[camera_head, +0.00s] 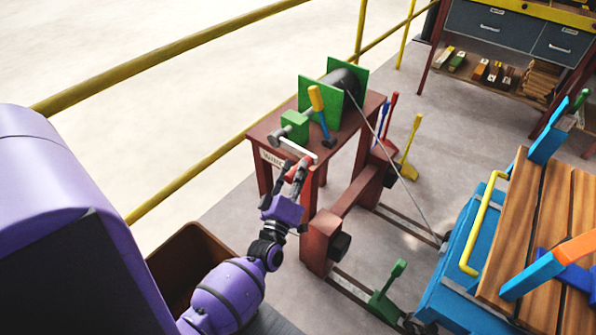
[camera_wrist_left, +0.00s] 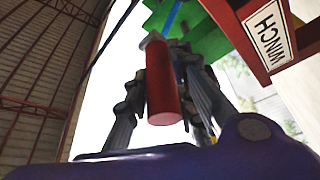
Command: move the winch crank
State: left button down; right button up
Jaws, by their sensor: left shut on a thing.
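The winch (camera_head: 295,122) has green side plates and a dark drum, and stands on a dark red table (camera_head: 262,135). Its crank has a pale metal arm (camera_head: 297,148) slanting down to the right on the near side. My left gripper (camera_head: 292,172) is at the crank's near end, shut on the red crank handle (camera_wrist_left: 161,85). In the left wrist view the handle lies between the fingers, with the green winch body (camera_wrist_left: 190,30) behind. The fingers hide part of the handle in the head view. My right gripper is not in view.
A cable runs from the drum to a blue cart (camera_head: 455,265) with a wooden deck and yellow handle. A yellow-handled lever (camera_head: 316,98) stands by the winch. A red buffer frame (camera_head: 345,215), rails and a green lever (camera_head: 388,290) stand nearby. A yellow railing (camera_head: 185,185) runs behind.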

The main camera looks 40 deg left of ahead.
pick_arm(q)
notch_tip(320, 180, down, 8)
jog(key=a+f+m+t+h+b, duration=0.1)
jog(key=a+m+t+h+b, duration=0.2)
jog(key=m+b, duration=0.7)
jog(key=a+f+m+g+h+b, duration=0.1)
jog(key=a+f+m+h+b, duration=0.3)
jog(key=a+m+h+b, duration=0.4)
jog(key=shift+w+a+m+g+h+b, duration=0.25)
jog(key=shift+a+m+b, duration=0.8)
jog(key=shift+m, duration=2.25)
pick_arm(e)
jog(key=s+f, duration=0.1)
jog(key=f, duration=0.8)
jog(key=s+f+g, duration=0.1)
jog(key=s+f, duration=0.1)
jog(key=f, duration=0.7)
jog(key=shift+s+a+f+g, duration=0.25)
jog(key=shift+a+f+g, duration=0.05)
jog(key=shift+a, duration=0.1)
pick_arm(q)
jog(key=shift+s+f, duration=0.1)
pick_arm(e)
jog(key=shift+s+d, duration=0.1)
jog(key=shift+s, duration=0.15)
